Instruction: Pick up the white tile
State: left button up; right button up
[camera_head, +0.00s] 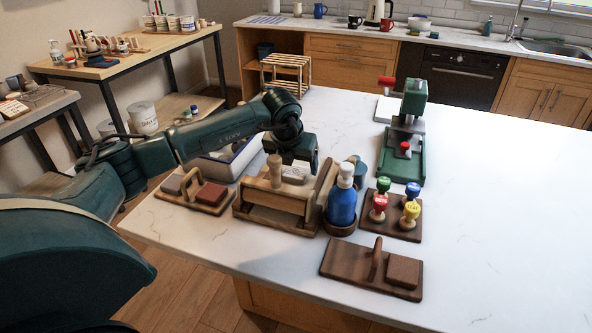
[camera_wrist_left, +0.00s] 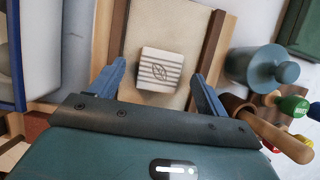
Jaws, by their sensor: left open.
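The white tile (camera_wrist_left: 160,70) has dark stripes and a leaf mark and lies on a pale board in a wooden frame, seen in the left wrist view. In the head view the tile (camera_head: 294,174) shows partly in the wooden holder (camera_head: 270,214), below my gripper. My left gripper (camera_wrist_left: 158,82) is open, its blue fingers on either side of the tile's near part and apart from it. In the head view my left gripper (camera_head: 293,165) hangs over the holder; its fingertips are hard to make out. My right gripper is not in view.
A blue bottle (camera_head: 342,205) stands close right of the holder, with several colored stamps (camera_head: 383,186) beyond. A green press (camera_head: 405,140) stands behind. A block tray (camera_head: 196,192) is to the left, a wooden board (camera_head: 345,262) in front. The counter's right side is clear.

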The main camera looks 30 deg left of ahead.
pick_arm(q)
jog(key=shift+x, duration=0.8)
jog(key=shift+r, duration=0.1)
jog(key=shift+c, duration=0.4)
jog(key=c, duration=1)
